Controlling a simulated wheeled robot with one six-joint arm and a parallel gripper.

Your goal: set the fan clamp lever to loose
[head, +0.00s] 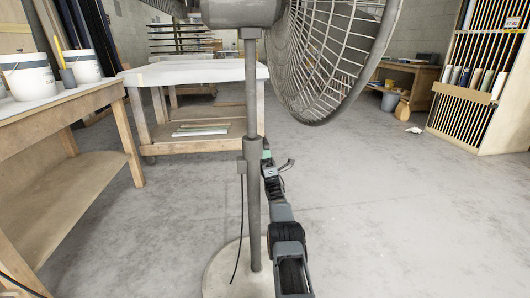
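The grey pedestal fan stands close in front of me, with its wire-caged head (335,60) at the top and its pole (252,95) running down to a round base (222,272). A grey clamp collar (250,147) sits partway down the pole. My arm reaches up from the bottom, and my gripper (267,158) is just right of the pole at collar height. A small green piece shows at its tip; I cannot tell whether it is the lever. The lever's setting, any contact and the finger opening are too small or hidden to tell.
A wooden workbench (95,102) with white buckets (28,75) stands at the left. A white-topped table (190,72) is behind the fan. A dark cord (240,225) hangs beside the pole. A wooden rack (480,105) stands at the right.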

